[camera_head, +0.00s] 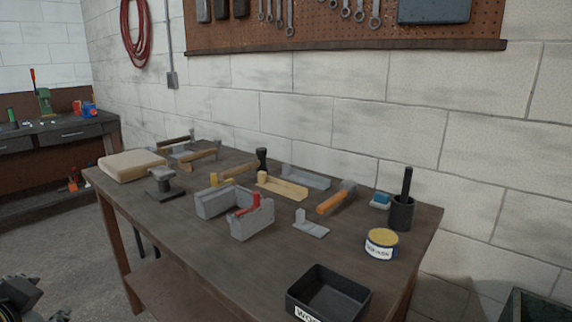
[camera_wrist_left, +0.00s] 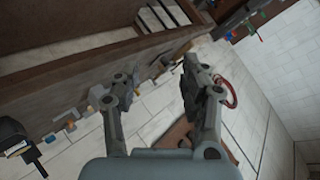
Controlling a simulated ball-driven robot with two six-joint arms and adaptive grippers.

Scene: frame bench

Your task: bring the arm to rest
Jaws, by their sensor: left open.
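My left gripper (camera_head: 20,298) shows at the lower left corner of the head view, off the table's left side and over the floor, partly cut by the frame edge. In the left wrist view its two fingers (camera_wrist_left: 160,88) stand wide apart with nothing between them. It touches no object. My right gripper is in neither view. The wooden workbench (camera_head: 155,228) stands to the right of my left gripper, with a clear gap between them.
On the bench lie a grey vise-like block (camera_head: 252,220), a black tray (camera_head: 328,293), a yellow-lidded tin (camera_head: 381,245), a black cup (camera_head: 401,213), a beige pad (camera_head: 131,166) and several tools. The floor (camera_head: 75,235) left of the bench is clear.

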